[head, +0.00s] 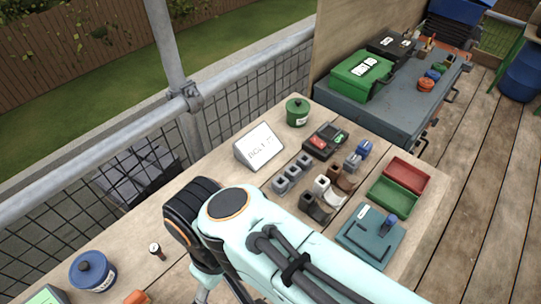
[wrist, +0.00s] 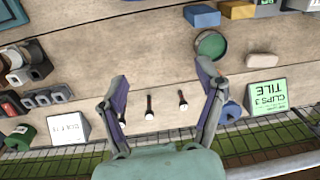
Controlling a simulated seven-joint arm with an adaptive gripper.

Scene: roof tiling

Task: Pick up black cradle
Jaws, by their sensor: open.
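The black cradle looks to be the dark, curved piece (head: 318,208) at the near end of a row of similar pieces, just right of my arm in the head view. A dark piece (wrist: 36,64) at the left edge of the wrist view appears to be the same one. My gripper (wrist: 161,74) is open and empty, above the wooden bench, well away from that piece. In the head view my arm hides most of the gripper. Several small dark tools (wrist: 149,108) lie below and between the fingers.
Grey blocks (head: 292,172), a white piece (head: 329,190) and a brown piece (head: 343,178) stand close to the dark piece. A sign (head: 259,147), a black device (head: 325,141), a green tray (head: 391,198) and a teal board (head: 370,238) are around them. A railing (head: 110,138) borders the bench.

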